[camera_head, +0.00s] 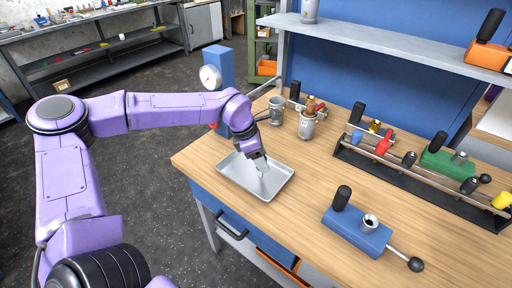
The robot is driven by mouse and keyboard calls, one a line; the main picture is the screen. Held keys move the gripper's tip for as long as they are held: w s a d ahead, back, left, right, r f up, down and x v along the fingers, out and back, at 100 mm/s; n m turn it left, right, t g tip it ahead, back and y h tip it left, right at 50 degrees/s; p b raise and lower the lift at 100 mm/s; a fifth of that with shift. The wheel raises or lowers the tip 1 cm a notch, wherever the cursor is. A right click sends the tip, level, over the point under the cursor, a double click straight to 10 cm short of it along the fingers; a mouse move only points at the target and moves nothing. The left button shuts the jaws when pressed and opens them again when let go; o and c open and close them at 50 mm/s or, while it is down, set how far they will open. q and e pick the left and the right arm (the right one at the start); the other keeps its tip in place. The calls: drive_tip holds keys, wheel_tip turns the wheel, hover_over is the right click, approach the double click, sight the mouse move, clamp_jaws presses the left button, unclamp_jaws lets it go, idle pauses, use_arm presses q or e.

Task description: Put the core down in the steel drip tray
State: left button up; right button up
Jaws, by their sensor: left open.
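The steel drip tray (282,188) is a shallow grey metal tray near the front left edge of the wooden workbench. My left gripper (262,172) points down over the tray and is open, its fingertips close to the tray floor. I cannot make out the core for certain; a small pale shape at the fingertips is too small to tell from the fingers. Whether the fingertips touch the tray I cannot tell. My right gripper is not in view.
Two grey cups, one upright (307,125) and one behind it (277,110), stand beyond the tray. A blue block with a black knob and lever (355,234) lies to the right. A rack (410,180) of fittings stands further right. Bare bench (330,165) lies between.

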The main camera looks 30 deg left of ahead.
use_arm(q)
drive_tip(key=v, duration=1.1)
